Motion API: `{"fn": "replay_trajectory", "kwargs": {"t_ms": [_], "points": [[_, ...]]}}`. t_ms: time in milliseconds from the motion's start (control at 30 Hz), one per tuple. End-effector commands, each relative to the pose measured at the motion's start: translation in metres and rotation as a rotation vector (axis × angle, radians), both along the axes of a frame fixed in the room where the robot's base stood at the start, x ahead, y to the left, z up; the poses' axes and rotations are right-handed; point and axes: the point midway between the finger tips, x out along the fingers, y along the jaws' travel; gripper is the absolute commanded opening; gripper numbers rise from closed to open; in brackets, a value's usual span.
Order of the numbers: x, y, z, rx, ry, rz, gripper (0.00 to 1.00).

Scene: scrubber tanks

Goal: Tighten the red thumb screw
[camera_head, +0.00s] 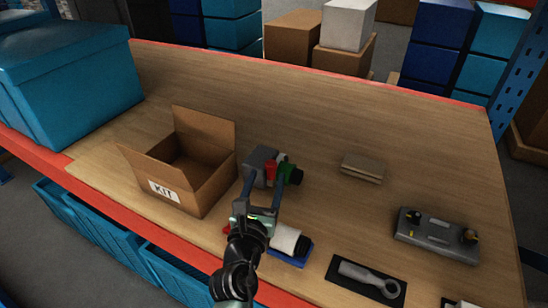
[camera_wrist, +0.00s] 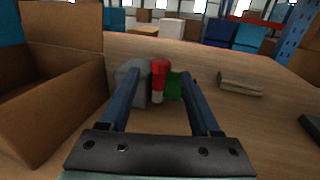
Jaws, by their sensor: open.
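The red thumb screw, seen as a red cylinder (camera_head: 270,170), sits at the front of a grey block (camera_head: 260,159); it also shows in the wrist view (camera_wrist: 160,68) with a white part below it. A green part (camera_head: 286,172) with a dark end is to its right. My gripper (camera_head: 264,182) is open and empty in front of the block. In the wrist view, my fingers (camera_wrist: 160,80) point forward with the red cylinder between their lines of reach. I cannot tell how far the tips are from it.
An open cardboard box marked KIT (camera_head: 165,190) stands close on the left. A white cylinder (camera_head: 286,240) on a blue tray and a grey wrench-like tool (camera_head: 368,276) lie at the front. Flat wooden pieces (camera_head: 362,168) and a grey fixture (camera_head: 437,235) are on the right.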

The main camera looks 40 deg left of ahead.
Motion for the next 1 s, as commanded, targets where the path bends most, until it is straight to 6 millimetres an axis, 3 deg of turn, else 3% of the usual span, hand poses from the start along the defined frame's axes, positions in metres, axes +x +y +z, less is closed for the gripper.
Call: {"fn": "replay_trajectory", "kwargs": {"t_ms": [200,500,933,1000], "points": [[0.034,0.019,0.000,0.001,-0.003,0.001,0.64],[0.066,0.036,0.000,0.000,-0.001,0.001,0.64],[0.073,0.040,0.001,0.001,0.000,0.000,0.64],[0.073,0.039,0.001,0.001,0.000,0.000,0.55]]}}
